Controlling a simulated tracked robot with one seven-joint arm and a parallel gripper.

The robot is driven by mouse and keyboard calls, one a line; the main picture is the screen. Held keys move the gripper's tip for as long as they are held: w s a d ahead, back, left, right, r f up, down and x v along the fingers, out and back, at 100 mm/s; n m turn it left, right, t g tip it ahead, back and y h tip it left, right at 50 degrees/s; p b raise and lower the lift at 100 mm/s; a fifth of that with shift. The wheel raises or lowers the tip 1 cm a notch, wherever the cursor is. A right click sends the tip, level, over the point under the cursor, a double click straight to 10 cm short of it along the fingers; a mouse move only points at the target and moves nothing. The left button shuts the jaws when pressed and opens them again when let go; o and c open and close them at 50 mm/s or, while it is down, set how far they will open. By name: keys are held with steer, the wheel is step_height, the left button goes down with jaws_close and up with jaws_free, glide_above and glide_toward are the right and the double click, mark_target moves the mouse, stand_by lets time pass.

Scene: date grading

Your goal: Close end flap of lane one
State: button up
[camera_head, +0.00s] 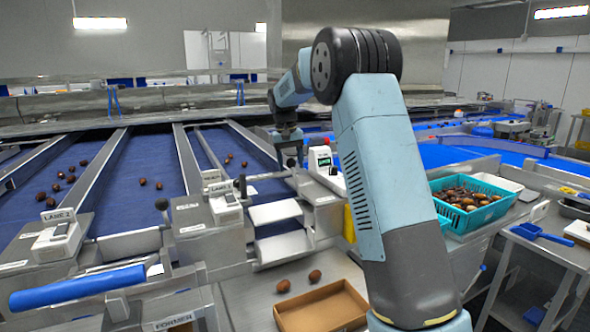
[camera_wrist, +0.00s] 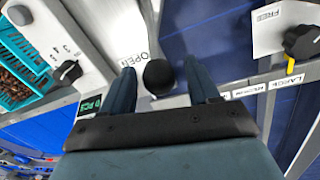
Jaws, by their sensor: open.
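My gripper (camera_head: 290,158) is open and points down at the end of the right-hand blue lane, left of a white counter box (camera_head: 322,160) with a green display. In the wrist view a round black knob (camera_wrist: 158,77) shows between the two spread fingers, with a gap on each side. Its height relative to the fingertips is hard to judge. A white plate marked OPEN (camera_wrist: 140,40) lies beside the knob. The head view does not show this knob clearly, as my gripper is in front. The flap itself cannot be made out for certain.
A lane two box (camera_head: 57,240) stands at left. Other black-knobbed levers (camera_head: 162,205) stand along the lane ends. A teal crate of dates (camera_head: 468,220) is at right. An open cardboard box (camera_head: 322,308) and two loose dates are in front. A dial (camera_wrist: 302,42) stands near a FREE label.

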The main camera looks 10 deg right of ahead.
steer(key=shift+d+f, duration=0.15)
steer(key=shift+f, duration=1.05)
jaws_close()
